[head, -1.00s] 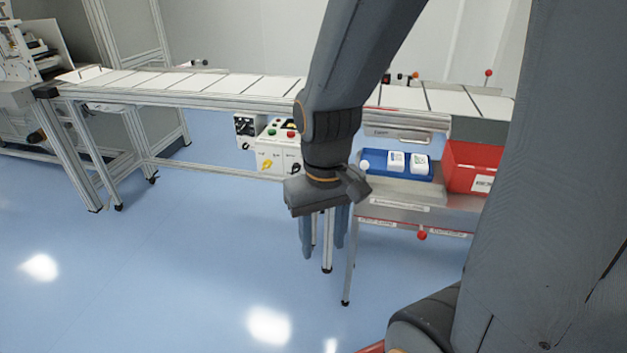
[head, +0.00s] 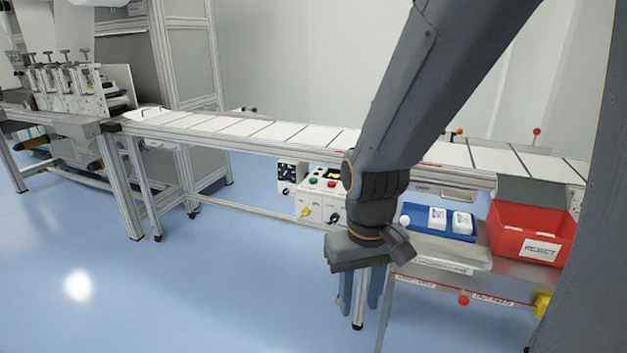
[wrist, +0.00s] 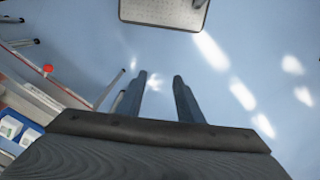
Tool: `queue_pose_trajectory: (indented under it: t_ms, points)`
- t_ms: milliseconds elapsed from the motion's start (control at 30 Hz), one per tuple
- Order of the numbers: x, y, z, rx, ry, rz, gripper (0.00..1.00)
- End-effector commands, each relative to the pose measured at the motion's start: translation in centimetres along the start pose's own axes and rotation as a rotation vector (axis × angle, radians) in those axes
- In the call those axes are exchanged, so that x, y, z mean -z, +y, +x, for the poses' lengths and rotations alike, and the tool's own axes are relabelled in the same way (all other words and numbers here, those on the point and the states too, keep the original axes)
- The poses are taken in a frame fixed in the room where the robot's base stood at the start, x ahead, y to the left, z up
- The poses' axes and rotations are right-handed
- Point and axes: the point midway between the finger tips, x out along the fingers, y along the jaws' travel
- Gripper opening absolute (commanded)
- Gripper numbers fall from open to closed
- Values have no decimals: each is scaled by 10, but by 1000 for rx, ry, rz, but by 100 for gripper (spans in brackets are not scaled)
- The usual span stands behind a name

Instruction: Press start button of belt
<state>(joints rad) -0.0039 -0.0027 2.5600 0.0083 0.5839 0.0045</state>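A white control box (head: 320,205) hangs under the belt's front rail, left of my gripper in the head view. On its sloped top sit a green button (head: 313,181) and a red button (head: 331,184). A yellow knob (head: 305,212) and a black knob are on its front face. The belt (head: 240,129) carries white sheets. My gripper (head: 361,298) points down in front of and right of the box, apart from it. In the wrist view its two fingers (wrist: 160,85) are spread with nothing between them. My arm hides the box's right edge.
A metal side table (head: 440,259) holds a blue tray (head: 425,230) with white containers and a red REJECT bin (head: 535,225), right of my gripper. A printing machine (head: 70,85) stands at far left. Blue floor (head: 200,290) is clear in front.

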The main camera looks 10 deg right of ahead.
Motion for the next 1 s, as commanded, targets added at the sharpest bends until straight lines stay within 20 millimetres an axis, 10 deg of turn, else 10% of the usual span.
queue_pose_trajectory:
  t_ms: [200, 1000]
  points:
    - [0, 0, 0, 0, 0, 0, 0]
    - [0, 0, 0, 0, 0, 0, 0]
